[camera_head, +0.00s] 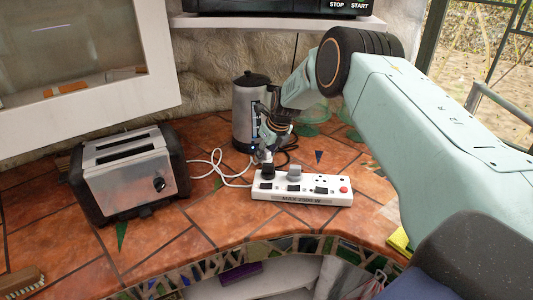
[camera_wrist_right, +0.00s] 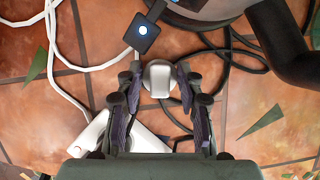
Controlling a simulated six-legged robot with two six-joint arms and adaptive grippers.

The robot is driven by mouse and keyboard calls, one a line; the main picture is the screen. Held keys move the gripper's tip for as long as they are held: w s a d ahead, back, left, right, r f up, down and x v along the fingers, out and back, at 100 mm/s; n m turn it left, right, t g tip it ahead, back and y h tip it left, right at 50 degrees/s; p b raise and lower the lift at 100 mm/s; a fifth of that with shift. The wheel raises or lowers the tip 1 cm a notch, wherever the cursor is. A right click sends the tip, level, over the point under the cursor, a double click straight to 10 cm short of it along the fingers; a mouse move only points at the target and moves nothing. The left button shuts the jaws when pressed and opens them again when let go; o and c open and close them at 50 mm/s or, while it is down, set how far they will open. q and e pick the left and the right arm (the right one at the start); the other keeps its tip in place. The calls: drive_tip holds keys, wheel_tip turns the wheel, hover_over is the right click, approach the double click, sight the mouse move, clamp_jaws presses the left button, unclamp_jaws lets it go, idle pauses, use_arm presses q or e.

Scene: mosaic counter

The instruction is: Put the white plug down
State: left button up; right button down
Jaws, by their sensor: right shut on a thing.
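My right gripper (camera_head: 266,150) reaches down between the steel kettle and the left end of the white power strip (camera_head: 315,194). In the right wrist view the gripper (camera_wrist_right: 159,74) is shut on the white plug (camera_wrist_right: 160,80), a rounded, pale piece between its two fingertips. In the head view the held plug is mostly hidden by the fingers, and I cannot tell whether it touches the counter. My left gripper is not in view.
The steel kettle (camera_head: 240,115) stands right behind the gripper. A toaster (camera_head: 130,175) stands at the left. White cable (camera_head: 215,168) loops on the tiled counter (camera_head: 185,240) between toaster and strip. Dark cable lies by the kettle. Tiles in front of the toaster are clear.

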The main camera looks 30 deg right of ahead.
drive_tip(key=shift+w+f, duration=0.2)
drive_tip(key=shift+f, duration=0.05)
drive_tip(key=c, duration=1.2)
unclamp_jaws()
drive_tip(key=shift+d, duration=0.15)
drive_tip(key=o, duration=0.4)
drive_tip(key=shift+s+r, duration=0.2)
drive_tip(key=shift+s, duration=0.1)
drive_tip(key=shift+c, duration=0.2)
drive_tip(key=shift+w, duration=0.25)
drive_tip(key=shift+r, duration=0.15)
drive_tip(key=p+v, duration=0.2)
drive_tip(key=v, duration=0.9)
drive_tip(key=shift+s+r, duration=0.3)
drive_tip(key=shift+r, duration=0.05)
drive_tip(key=shift+w+f, duration=0.1)
